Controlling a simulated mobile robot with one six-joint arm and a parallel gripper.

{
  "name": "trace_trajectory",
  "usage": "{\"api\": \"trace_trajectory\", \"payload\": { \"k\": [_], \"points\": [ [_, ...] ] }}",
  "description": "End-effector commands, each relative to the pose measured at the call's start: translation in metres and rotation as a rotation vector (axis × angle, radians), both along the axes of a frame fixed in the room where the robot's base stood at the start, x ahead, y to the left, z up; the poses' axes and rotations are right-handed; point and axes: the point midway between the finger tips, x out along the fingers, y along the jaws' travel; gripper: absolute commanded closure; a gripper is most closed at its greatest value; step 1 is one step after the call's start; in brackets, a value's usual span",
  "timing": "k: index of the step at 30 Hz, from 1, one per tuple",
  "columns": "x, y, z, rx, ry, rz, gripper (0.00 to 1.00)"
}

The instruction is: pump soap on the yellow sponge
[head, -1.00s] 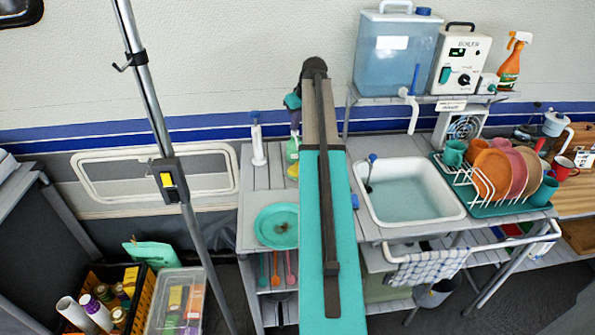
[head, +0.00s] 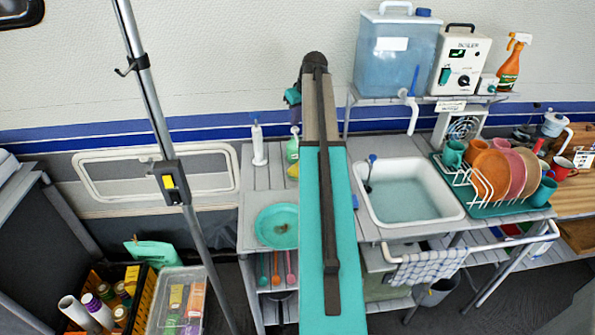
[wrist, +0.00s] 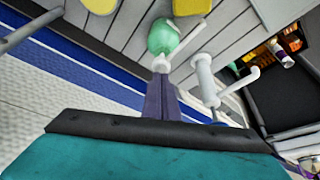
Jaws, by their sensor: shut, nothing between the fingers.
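A green soap bottle (head: 292,149) with a white pump top stands on the slatted counter (head: 252,182), left of my teal arm. In the wrist view the bottle (wrist: 164,38) is just beyond my shut, empty gripper (wrist: 161,70). The fingertips are at or just above the pump top; I cannot tell whether they touch. My gripper shows small in the head view (head: 294,122), above the bottle. A yellow sponge (head: 293,170) lies in front of the bottle, partly hidden by my arm. It is cut by the top edge of the wrist view (wrist: 190,5).
A white pump dispenser (head: 258,142) stands left of the bottle. A second yellow item (wrist: 100,5) shows in the wrist view. A teal plate (head: 277,225) lies at the counter's front. The sink (head: 408,190) and dish rack (head: 495,208) are to the right.

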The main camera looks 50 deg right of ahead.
Motion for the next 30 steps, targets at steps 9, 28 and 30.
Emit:
{"api": "trace_trajectory", "payload": {
  "k": [9, 28, 30],
  "points": [
    [0.0, 0.0, 0.001, 0.0, -0.001, 0.0, 1.0],
    [0.0, -0.001, 0.037, -0.001, 0.0, -0.001, 1.0],
    [0.0, -0.001, 0.042, 0.0, 0.0, -0.001, 1.0]
  ]
}}
